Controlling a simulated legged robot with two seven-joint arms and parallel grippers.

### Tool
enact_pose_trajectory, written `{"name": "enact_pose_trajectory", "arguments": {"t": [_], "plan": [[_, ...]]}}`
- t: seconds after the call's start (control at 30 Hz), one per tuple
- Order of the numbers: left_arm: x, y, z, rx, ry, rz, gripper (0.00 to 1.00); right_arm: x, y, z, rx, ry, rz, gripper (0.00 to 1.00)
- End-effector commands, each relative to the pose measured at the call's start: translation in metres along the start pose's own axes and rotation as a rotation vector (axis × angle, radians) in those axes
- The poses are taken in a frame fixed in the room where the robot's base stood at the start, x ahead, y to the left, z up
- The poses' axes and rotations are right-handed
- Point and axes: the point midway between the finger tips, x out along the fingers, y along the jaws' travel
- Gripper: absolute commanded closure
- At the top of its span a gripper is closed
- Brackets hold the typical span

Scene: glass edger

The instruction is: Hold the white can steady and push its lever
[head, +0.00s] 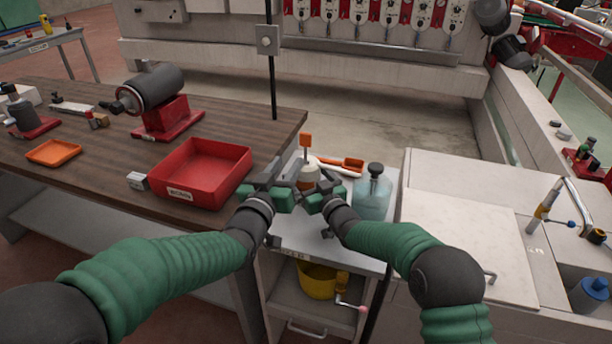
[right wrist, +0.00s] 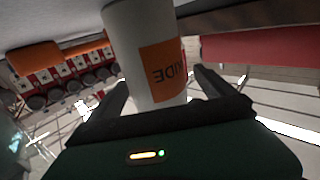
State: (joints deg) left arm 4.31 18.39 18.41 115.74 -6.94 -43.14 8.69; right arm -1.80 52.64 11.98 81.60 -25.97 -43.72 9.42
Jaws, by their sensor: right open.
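The white can (head: 310,173) stands on the small grey bench, with an orange lever (head: 305,141) sticking up at its top. In the right wrist view the white can (right wrist: 140,50) carries an orange label with partly readable dark letters. My right gripper (head: 318,190) is open, with its fingers on either side of the can; contact cannot be told. My left gripper (head: 282,190) is at the can's left, close in front of it. Its fingertips are bunched near the right gripper, so its opening cannot be told. The grippers hide the can's lower part.
A blue-tinted bottle with a black cap (head: 373,195) stands just right of my right gripper. An orange-red tool (head: 347,164) lies behind the can. A red bin (head: 203,172) sits on the wooden table at left. A yellow bucket (head: 317,281) is on the shelf below.

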Motion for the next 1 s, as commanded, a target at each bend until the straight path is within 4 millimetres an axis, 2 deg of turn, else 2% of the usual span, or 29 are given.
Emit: {"name": "enact_pose_trajectory", "arguments": {"t": [0.3, 0.97, 1.0], "plan": [[-0.0001, 0.0005, -0.0002, 0.000, 0.000, 0.001, 0.64, 0.0043, -0.0001, -0.0004, -0.001, 0.000, 0.000, 0.08], [0.0000, 0.0004, -0.0001, 0.000, 0.000, 0.001, 0.64, 0.0041, -0.0001, -0.0003, -0.001, 0.000, 0.000, 0.93], [0.0000, 0.0004, -0.0001, 0.000, 0.000, 0.001, 0.64, 0.0040, -0.0001, -0.0003, -0.001, 0.000, 0.000, 0.37]]}}
